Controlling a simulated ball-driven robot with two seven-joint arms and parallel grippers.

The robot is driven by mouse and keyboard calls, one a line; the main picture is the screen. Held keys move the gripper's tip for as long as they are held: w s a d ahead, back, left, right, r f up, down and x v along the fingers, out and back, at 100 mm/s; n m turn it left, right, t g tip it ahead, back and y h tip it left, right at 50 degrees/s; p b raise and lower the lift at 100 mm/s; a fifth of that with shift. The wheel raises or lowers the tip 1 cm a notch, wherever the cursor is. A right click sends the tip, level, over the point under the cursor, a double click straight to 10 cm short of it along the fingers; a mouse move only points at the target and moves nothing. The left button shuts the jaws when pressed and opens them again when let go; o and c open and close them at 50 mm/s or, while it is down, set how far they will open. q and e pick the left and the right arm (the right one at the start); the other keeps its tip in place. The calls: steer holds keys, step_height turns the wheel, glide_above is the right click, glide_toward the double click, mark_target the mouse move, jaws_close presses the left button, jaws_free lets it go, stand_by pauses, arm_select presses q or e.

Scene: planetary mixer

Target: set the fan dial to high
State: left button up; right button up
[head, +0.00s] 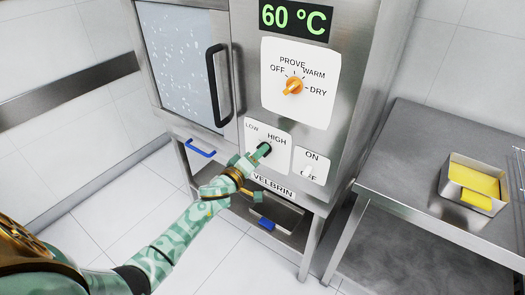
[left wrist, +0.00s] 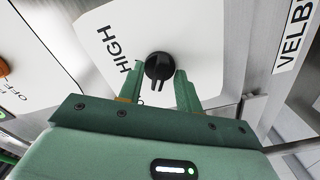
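The fan dial (head: 263,149) is a black round knob on a white panel marked LOW and HIGH, at the middle of the machine's front. In the left wrist view the dial (left wrist: 160,66) shows a raised grip pointing down the picture, away from the HIGH lettering at upper left. My left gripper (head: 256,157) is at the dial. In the left wrist view its fingers (left wrist: 159,72) stand apart on either side of the knob, with small gaps. My right gripper is not in view.
Above is a mode panel with an orange knob (head: 292,86) and a 60 °C display (head: 296,19). An ON/OFF switch (head: 308,172) is close to the right of the dial. The glass door has a black handle (head: 218,86). A steel table (head: 410,165) holds a tin (head: 475,207) with yellow contents.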

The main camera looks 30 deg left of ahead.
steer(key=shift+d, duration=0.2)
arm_select(q)
jaws_close()
steer(key=m, duration=0.4)
steer(key=shift+m, duration=0.4)
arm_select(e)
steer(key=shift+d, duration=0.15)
